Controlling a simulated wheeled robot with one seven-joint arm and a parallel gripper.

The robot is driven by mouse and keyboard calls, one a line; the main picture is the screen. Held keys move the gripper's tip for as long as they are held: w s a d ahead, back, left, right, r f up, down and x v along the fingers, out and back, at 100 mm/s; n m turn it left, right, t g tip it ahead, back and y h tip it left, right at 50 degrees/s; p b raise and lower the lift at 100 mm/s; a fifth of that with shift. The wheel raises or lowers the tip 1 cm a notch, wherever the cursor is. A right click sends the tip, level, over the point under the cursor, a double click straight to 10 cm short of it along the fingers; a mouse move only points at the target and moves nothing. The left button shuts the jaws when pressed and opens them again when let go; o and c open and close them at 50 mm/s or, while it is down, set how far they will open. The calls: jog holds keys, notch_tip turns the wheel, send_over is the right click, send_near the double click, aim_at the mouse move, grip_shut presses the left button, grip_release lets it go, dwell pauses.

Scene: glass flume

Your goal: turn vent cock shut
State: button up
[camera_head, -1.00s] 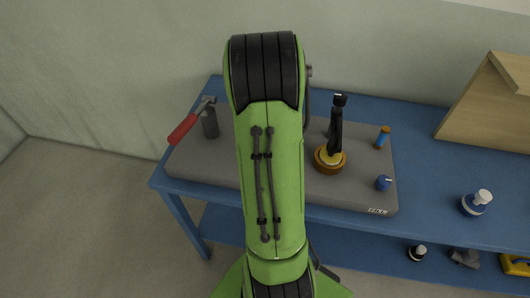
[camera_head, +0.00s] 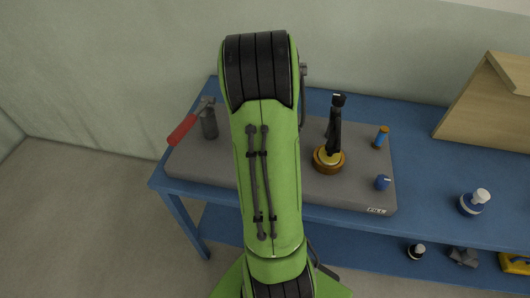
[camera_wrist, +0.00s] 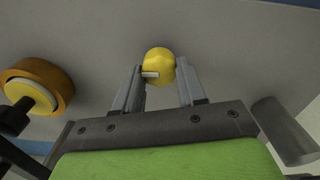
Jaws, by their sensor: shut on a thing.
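A small yellow knob (camera_wrist: 162,62) with a white pointer bar stands on the grey plinth (camera_wrist: 235,50) in the wrist view. The pointer points to the left. My gripper (camera_wrist: 160,76) is shut on this knob, one finger on each side. No label shows on it, so I cannot read whether it is the vent cock. In the head view my green arm hides the knob and the gripper. A blue knob (camera_head: 382,182) with a white pointer sits at the plinth's right, by a "FILL" label (camera_head: 376,210).
A brown and yellow round base (camera_head: 329,159) with a tall black handle (camera_head: 335,125) stands right of my arm.

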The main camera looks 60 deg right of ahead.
dwell(0.4)
jog(key=o, duration=1)
jog(key=shift+o, duration=0.2)
jog(key=shift+r, duration=0.15)
notch_tip(320, 180, up, 16)
jog(key=p, duration=0.4)
jog(key=shift+f, duration=0.2)
